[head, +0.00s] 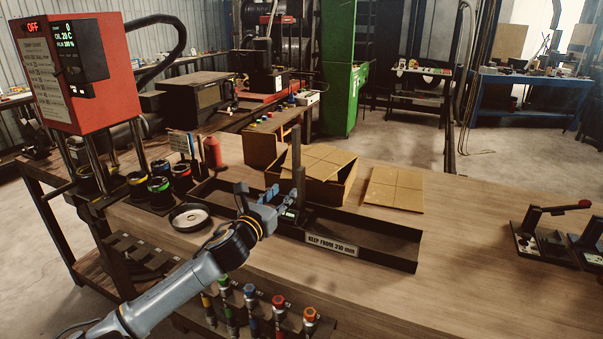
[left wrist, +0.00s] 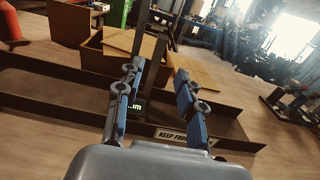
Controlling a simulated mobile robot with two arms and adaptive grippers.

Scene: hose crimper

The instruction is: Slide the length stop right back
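The length stop (head: 298,180) is a dark upright post on a block with a small green-lit display (head: 290,213). It stands partway along a long black trough (head: 390,232) on the wooden bench. The post (left wrist: 139,45) shows behind the left finger, which partly hides the display. I cannot tell whether they touch. My right gripper is not in view.
A label plate (head: 331,245) reading "KEEP FROM 310 mm" is on the trough's front. An open cardboard box (head: 336,190) stands behind it. A round dish (head: 190,216) and the red crimper (head: 85,80) are at left. Lever tools (head: 540,240) stand at right. The right benchtop is mostly clear.

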